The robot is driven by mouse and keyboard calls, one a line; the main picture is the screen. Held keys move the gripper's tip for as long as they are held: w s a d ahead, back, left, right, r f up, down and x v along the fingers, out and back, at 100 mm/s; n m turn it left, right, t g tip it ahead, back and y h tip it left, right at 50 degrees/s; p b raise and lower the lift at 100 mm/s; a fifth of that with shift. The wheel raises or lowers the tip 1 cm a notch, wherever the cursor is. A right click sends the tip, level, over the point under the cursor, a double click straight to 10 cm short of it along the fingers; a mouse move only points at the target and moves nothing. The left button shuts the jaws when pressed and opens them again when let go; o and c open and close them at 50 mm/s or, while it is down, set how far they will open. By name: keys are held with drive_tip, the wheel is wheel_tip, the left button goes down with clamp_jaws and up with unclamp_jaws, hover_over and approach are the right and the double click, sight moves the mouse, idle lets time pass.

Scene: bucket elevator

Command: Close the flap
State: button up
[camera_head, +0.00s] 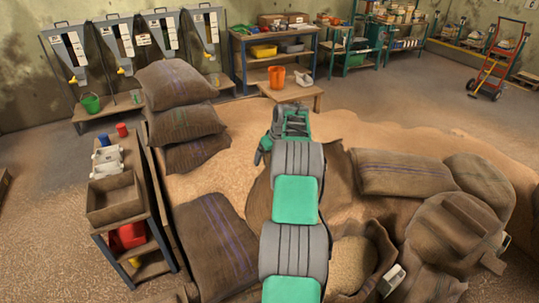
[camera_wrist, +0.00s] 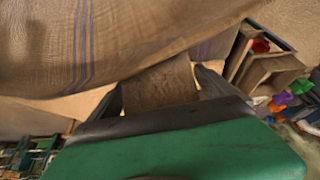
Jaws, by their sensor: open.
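Grey chutes with yellow tips (camera_head: 122,45) stand in a row against the back left wall. They are too small to tell which part is a flap or whether one is open. My gripper (camera_head: 263,150) is at the end of my green and grey arm, over the grain and sacks in the middle, well in front of the chutes. In the wrist view my gripper (camera_wrist: 165,90) has its two dark fingers apart. Brown sackcloth shows between and beyond them. I see nothing clearly held.
Stacked sacks (camera_head: 180,90) stand left of my arm, and a striped sack (camera_head: 215,240) lies in front of them. A shelf with a wooden box (camera_head: 115,200) is at the left. An orange bucket (camera_head: 277,77) stands on a low bench. Bare floor lies at back right.

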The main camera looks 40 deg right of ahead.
drive_tip(key=shift+c, duration=0.4)
clamp_jaws()
idle(0.6)
